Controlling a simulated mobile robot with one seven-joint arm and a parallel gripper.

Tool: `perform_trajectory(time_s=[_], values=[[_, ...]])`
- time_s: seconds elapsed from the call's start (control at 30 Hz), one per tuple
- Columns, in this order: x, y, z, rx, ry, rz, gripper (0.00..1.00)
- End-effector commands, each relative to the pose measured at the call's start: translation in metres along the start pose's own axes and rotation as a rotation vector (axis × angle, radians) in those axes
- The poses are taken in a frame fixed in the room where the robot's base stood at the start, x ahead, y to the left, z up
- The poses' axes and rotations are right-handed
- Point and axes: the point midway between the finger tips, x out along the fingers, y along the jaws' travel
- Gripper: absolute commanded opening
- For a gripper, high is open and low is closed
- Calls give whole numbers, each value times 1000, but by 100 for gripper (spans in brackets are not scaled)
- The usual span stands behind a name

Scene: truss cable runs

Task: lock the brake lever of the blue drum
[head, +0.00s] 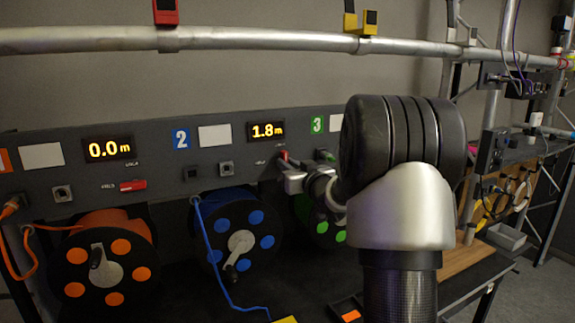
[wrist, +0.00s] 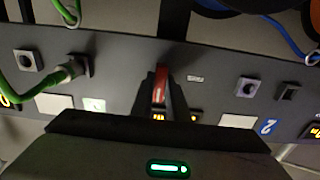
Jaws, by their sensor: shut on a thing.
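The blue drum (head: 240,238) hangs under the panel section marked 2, with a blue cable running down from it. Its red brake lever (head: 283,155) is on the panel, right of and below the 1.8 m display (head: 266,131). My gripper (head: 289,172) is at the panel there, shut on the lever. In the wrist view the red lever (wrist: 160,85) shows between the fingers of my gripper (wrist: 159,96). The fingers cover part of the lever, so its exact angle is hard to tell. A small white label (wrist: 195,78) sits beside it.
The orange drum (head: 97,262) is at left, its red lever (head: 133,185) lying flat along the panel (head: 70,185). The green drum (head: 322,222) is partly hidden behind my arm. A metal truss tube (head: 230,40) runs above the panel. A grey bin (head: 506,236) stands at right.

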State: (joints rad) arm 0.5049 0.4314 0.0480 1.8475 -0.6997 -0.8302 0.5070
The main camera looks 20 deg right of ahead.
Motion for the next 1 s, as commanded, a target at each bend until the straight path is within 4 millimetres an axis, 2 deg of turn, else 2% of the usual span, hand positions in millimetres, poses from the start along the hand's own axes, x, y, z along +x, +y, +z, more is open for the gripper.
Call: perform_trajectory(time_s=[0.3,0.33,0.43,0.77,0.87,1.0], values=[[0,0,1,5,-1,1,0],[0,0,1,5,-1,1,16],[0,0,1,4,-1,1,33],[-2,0,0,2,0,1,33],[-10,1,0,2,0,2,33],[-35,1,1,1,0,3,33]])
